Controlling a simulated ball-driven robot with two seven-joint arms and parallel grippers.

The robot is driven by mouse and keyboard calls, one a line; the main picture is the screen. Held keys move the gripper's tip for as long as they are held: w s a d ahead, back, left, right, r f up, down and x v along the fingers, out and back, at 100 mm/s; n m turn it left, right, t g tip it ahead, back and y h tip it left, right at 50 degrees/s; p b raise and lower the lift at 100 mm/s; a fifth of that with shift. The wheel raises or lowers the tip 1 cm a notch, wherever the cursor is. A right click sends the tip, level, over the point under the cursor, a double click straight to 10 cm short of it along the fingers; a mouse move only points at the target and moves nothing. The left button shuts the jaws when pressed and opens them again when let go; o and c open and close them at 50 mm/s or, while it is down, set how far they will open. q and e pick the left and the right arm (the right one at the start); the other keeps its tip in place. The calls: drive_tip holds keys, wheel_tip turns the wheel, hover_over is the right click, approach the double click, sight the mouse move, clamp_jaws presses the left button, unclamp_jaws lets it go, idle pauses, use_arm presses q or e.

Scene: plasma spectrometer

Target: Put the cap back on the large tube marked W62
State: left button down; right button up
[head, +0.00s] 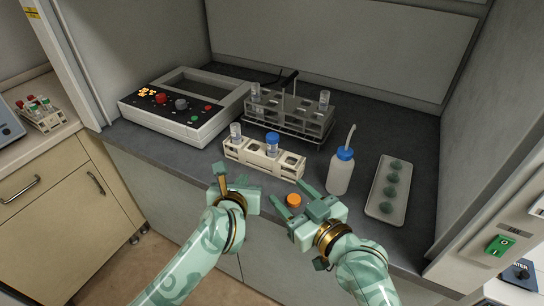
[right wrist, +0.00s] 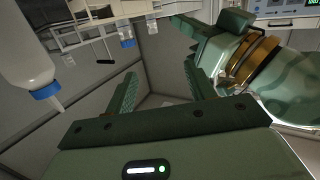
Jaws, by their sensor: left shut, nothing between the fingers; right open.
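An orange cap (head: 294,200) lies near the bench's front edge, seen between my right gripper's fingers in the head view. My right gripper (head: 288,191) is open; its spread fingers also show empty in the right wrist view (right wrist: 160,82). My left gripper (head: 222,176) is shut and empty, in front of the white rack (head: 236,153). That rack holds a tube with a pale top (head: 236,131) and a blue-capped tube (head: 272,142). More tubes stand in the grey rack (head: 312,126) behind. I cannot read any markings, so I cannot tell which tube is W62.
A wash bottle with a blue collar (head: 341,172) stands right of the white rack, near my right gripper. A pale tray with several grey-green items (head: 372,208) lies further right. A control box (head: 205,128) stands at the back left.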

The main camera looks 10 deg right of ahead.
drive_tip(key=s+d+f+n+g+h, duration=0.1)
drive_tip(key=s+d+f+g+h, duration=0.3)
drive_tip(key=s+d+f, duration=0.2)
drive_tip(key=shift+s+d+f+n, duration=0.25)
drive_tip(key=shift+s+f+n, duration=0.25)
drive_tip(key=shift+f, duration=0.7)
drive_tip(key=shift+s, duration=0.1)
use_arm(q)
drive_tip(key=c, duration=1.7)
unclamp_jaws()
drive_tip(key=p+v, duration=0.3)
drive_tip(key=v, duration=1.3)
drive_tip(key=shift+s+p, duration=0.2)
drive_tip(key=shift+p, duration=0.1)
use_arm(e)
wheel_tip(320, 180, up, 4)
drive_tip(key=shift+r, duration=0.2)
